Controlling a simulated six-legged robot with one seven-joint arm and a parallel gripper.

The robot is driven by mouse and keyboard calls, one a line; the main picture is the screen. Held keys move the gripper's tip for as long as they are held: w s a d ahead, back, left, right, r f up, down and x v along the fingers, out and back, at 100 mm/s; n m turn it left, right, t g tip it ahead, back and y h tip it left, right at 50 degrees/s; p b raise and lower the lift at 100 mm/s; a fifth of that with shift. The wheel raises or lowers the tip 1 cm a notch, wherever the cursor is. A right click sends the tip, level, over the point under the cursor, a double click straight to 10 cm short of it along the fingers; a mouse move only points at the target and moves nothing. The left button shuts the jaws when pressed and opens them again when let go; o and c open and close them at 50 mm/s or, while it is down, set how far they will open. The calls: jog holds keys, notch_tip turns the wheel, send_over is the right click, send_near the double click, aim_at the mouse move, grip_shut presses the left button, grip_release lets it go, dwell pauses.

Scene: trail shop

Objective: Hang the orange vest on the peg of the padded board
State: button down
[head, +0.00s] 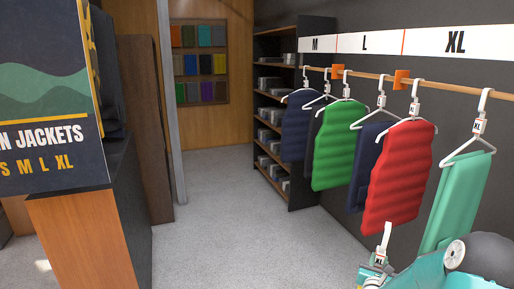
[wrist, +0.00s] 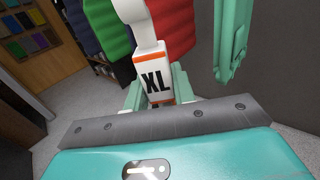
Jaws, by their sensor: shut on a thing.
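My gripper (wrist: 157,92) is shut on the neck of a white hanger (wrist: 147,35) that carries an XL tag (wrist: 156,84). In the head view this hanger's hook (head: 386,238) stands up at the bottom right beside my teal arm, in front of the red vest. What hangs below the held hanger is out of view, so I cannot see an orange vest. No padded board or peg can be made out in either view.
A wooden rail (head: 370,75) on the right wall carries a red vest (head: 401,178), a green vest (head: 340,145), a teal garment (head: 456,200) and dark ones. A wooden counter (head: 85,235) stands at the left. Grey floor (head: 240,240) lies clear between. Shelves (head: 283,120) stand behind.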

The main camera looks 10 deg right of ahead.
jog(key=w+a+f+n+t+y, duration=0.1)
jog(key=a+f+n+t+y, duration=0.15)
jog(key=a+f, duration=0.55)
jog(key=w+a+f+n+t+y, duration=0.15)
jog(key=a+f+y, duration=0.3)
jog(key=a, duration=0.65)
jog(key=s+a+n+y, duration=0.1)
jog(key=a+y, duration=0.1)
jog(key=a, duration=0.6)
jog(key=s+a+f+n+y, duration=0.1)
jog(key=a+n+y, duration=0.1)
jog(key=a, duration=0.6)
jog(key=shift+s+n, duration=0.3)
jog(key=shift+s, duration=0.15)
